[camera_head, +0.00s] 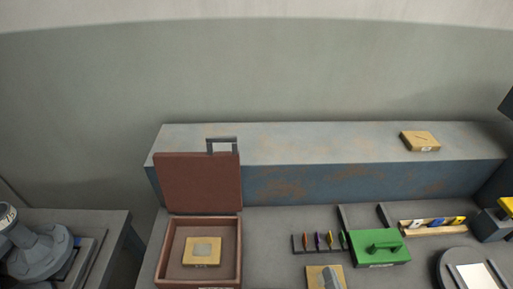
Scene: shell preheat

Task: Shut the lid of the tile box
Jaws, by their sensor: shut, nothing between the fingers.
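The tile box (240,262) is a reddish-brown wooden box at the lower left of the bench in the head view. Its lid (198,183) stands open and upright at the back edge, with a grey metal handle (222,141) at its top. A tan tile (202,251) with a paler square on it lies inside the box. The front edge of the box is at the bottom of the picture. My gripper is not in view.
A raised ledge (300,150) runs behind the box, bearing a tan tile (420,140). To the right are a green handled block (380,256), a small rack of coloured pieces (318,243) and another tile (325,277). A side table (105,220) stands left, past a gap.

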